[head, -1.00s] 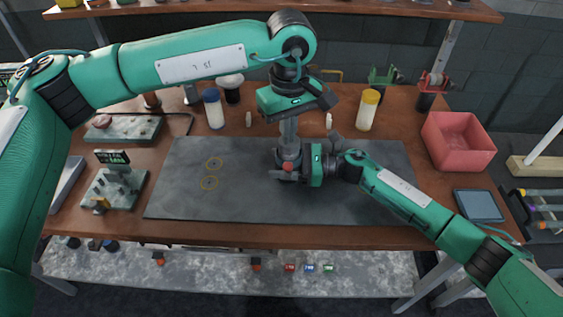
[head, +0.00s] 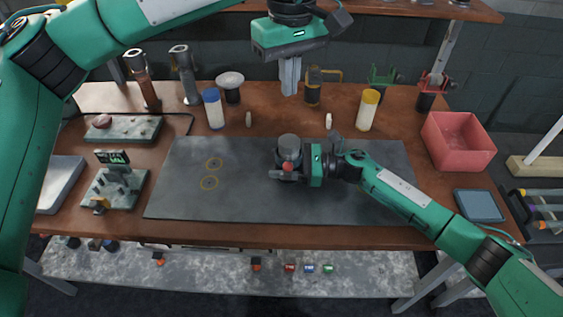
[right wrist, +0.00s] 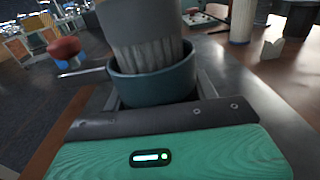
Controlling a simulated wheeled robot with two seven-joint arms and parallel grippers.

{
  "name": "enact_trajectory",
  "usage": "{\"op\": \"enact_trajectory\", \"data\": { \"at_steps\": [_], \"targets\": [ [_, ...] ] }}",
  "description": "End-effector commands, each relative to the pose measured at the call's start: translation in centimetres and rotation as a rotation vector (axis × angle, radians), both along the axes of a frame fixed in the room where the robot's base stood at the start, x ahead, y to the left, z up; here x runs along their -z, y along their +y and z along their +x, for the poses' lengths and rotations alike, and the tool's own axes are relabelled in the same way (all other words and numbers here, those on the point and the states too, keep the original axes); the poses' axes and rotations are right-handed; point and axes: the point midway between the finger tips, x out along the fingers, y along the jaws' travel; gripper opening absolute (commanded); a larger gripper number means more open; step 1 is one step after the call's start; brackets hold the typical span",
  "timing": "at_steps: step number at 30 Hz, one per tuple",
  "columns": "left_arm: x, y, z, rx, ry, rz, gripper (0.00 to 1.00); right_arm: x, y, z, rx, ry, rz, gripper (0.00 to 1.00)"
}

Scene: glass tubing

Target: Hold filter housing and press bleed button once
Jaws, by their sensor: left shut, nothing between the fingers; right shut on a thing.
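The filter housing (head: 289,144) stands upright on the grey mat (head: 240,206), a grey cylinder with a dark collar. A small red part (head: 287,166) shows on its near side; I cannot tell whether it is the bleed button.
A blue-capped bottle (head: 214,112) and a yellow-capped bottle (head: 367,112) stand behind the mat. A red bin (head: 457,141) is at the right. A small device with a display (head: 113,185) is at the left. The mat's left half is bare except for two yellow rings.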

Motion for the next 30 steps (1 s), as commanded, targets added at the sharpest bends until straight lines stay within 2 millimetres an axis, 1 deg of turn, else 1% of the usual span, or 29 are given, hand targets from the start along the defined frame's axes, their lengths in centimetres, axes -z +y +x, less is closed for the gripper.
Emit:
{"op": "enact_trajectory", "data": {
  "at_steps": [8,9,12,20,23,26,30],
  "targets": [
    [-0.2,0.0,0.0,0.0,0.0,0.0,0.0,0.0,0.0,0.0,0.0,0.0,0.0,0.32],
    [-0.2,0.0,0.0,0.0,0.0,0.0,0.0,0.0,0.0,0.0,0.0,0.0,0.0,0.66],
    [-0.2,0.0,0.0,0.0,0.0,0.0,0.0,0.0,0.0,0.0,0.0,0.0,0.0,0.84],
    [-0.2,0.0,0.0,0.0,0.0,0.0,0.0,0.0,0.0,0.0,0.0,0.0,0.0,0.84],
    [-0.2,0.0,0.0,0.0,0.0,0.0,0.0,0.0,-0.6,0.0,0.001,0.0,0.0,0.84],
    [-0.2,0.0,0.0,0.0,0.0,0.0,0.0,0.1,-1.9,0.0,0.003,0.0,-0.001,0.84],
    [-0.2,0.0,0.0,0.0,0.0,0.0,0.0,0.1,-4.8,-0.2,0.003,0.001,-0.002,0.84]
  ]
}}
